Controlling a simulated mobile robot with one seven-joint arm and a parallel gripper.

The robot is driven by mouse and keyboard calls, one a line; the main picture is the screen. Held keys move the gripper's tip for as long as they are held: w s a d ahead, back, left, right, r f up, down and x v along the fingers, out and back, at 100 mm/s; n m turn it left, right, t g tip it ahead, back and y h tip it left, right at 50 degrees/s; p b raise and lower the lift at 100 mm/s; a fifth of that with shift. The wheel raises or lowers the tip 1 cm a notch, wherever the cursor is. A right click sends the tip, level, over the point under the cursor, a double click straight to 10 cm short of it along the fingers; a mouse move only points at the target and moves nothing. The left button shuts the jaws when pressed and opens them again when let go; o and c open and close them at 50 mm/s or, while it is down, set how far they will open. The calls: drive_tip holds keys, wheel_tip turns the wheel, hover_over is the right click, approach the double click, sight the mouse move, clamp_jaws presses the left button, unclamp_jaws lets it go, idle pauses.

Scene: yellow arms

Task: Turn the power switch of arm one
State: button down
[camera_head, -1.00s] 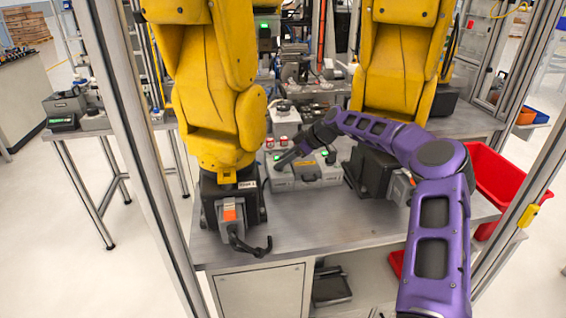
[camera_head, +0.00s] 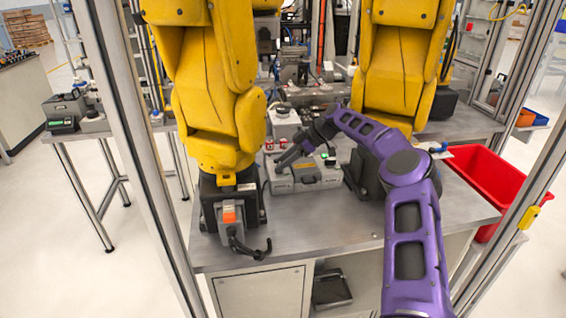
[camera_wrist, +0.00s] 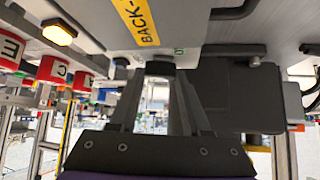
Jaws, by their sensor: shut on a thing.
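Two yellow arms stand on the bench. The left arm (camera_head: 215,90) has a black base with a small label (camera_head: 247,186) and a grey box with an orange switch (camera_head: 229,214). My gripper (camera_head: 283,162) reaches to a grey control box (camera_head: 310,180) behind and between the bases. In the wrist view my gripper's fingers (camera_wrist: 160,85) close around a small black knob (camera_wrist: 160,68) on a pale panel, under a yellow label (camera_wrist: 136,20) reading "BACK-". The knob's turned position cannot be told. Which arm it belongs to is not readable.
Red lettered buttons (camera_wrist: 52,70) and an amber lamp (camera_wrist: 60,32) sit close left of my fingers in the wrist view. The right yellow arm (camera_head: 395,60) stands beside my purple arm. A red bin (camera_head: 490,185) is at the right.

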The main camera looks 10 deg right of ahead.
drive_tip(key=c, duration=0.6)
unclamp_jaws()
drive_tip(key=shift+f, duration=0.1)
drive_tip(key=shift+c, duration=0.2)
wheel_tip(320, 180, up, 10)
